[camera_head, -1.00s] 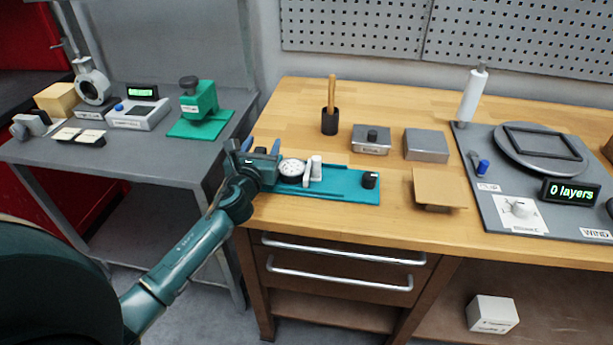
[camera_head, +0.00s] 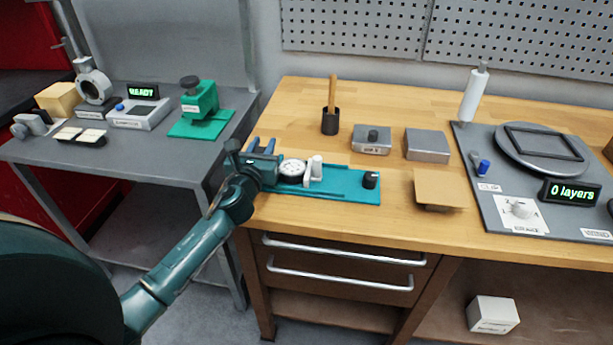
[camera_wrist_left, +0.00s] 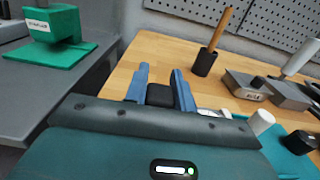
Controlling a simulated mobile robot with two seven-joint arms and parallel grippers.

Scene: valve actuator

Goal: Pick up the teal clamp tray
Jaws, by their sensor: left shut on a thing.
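The teal clamp tray (camera_head: 340,184) lies on the wooden bench near its front left edge. It carries a round white dial (camera_head: 292,171), a white upright post (camera_head: 316,168) and a black knob (camera_head: 370,180) at its right end. My left gripper (camera_head: 262,147) is at the tray's left end. In the left wrist view its blue fingers (camera_wrist_left: 160,88) are shut on a black block (camera_wrist_left: 160,96) between them, which seems to be the tray's end handle. The tray's left end is partly hidden by the gripper. My right gripper is not in view.
Behind the tray stand a black cup with a wooden stick (camera_head: 330,120) and grey blocks (camera_head: 370,140). A tan board (camera_head: 438,188) lies right of it. A grey side table (camera_head: 150,160) with a green press (camera_head: 200,103) stands at left, across a gap.

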